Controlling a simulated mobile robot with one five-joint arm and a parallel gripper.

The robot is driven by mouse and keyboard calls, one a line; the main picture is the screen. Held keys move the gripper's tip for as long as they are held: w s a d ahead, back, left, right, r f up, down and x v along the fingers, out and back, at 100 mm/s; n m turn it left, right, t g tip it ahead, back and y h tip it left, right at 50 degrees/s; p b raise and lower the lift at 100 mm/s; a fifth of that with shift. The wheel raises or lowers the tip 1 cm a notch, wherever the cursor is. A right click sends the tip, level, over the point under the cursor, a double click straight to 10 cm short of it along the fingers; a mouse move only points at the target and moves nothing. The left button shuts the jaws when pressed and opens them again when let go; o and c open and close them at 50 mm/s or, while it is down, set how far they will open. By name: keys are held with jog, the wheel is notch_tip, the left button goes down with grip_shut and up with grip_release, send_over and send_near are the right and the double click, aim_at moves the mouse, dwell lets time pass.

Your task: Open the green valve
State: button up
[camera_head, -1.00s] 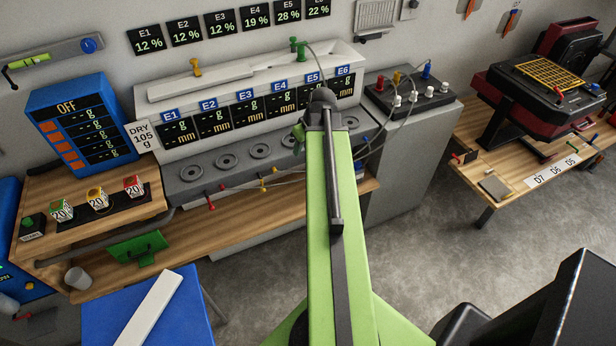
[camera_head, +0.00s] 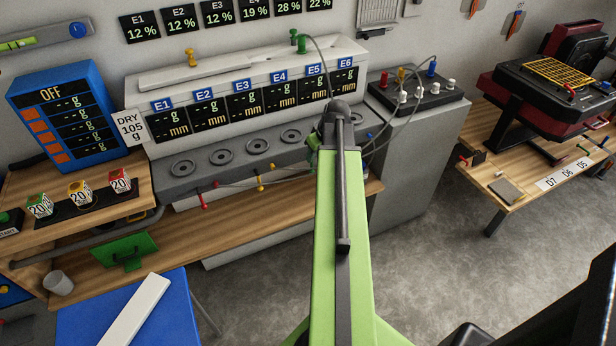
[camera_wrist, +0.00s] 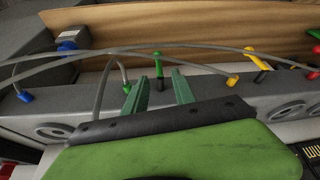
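The green valve (camera_wrist: 158,68) is a small green handle on a dark stem, on the front edge of the grey unit with the round plates. In the wrist view it stands upright between the two green fingers of my gripper (camera_wrist: 159,80). The gripper is open, one finger on each side of the handle with gaps showing. I cannot tell how deep the handle sits between them. In the head view, my arm hides the valve, and only a bit of my gripper (camera_head: 312,152) shows left of the arm's end.
Grey hoses (camera_wrist: 190,50) cross close to the fingers. A yellow valve (camera_wrist: 257,62) and a red valve (camera_wrist: 314,73) stand to the right in the wrist view, a blue-tipped plug (camera_wrist: 25,96) to the left. A wooden bench (camera_head: 190,231) runs below the unit. Open floor (camera_head: 440,255) lies to the right.

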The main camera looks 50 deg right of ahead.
aim_at(311, 169)
jog(key=b+x, duration=0.4)
jog(key=x, duration=0.3)
jog(key=shift+b, duration=0.35)
jog(key=shift+r, duration=0.1)
grip_shut()
jog(key=shift+s+a, duration=0.1)
jog(key=shift+s, duration=0.05)
dwell(0.5)
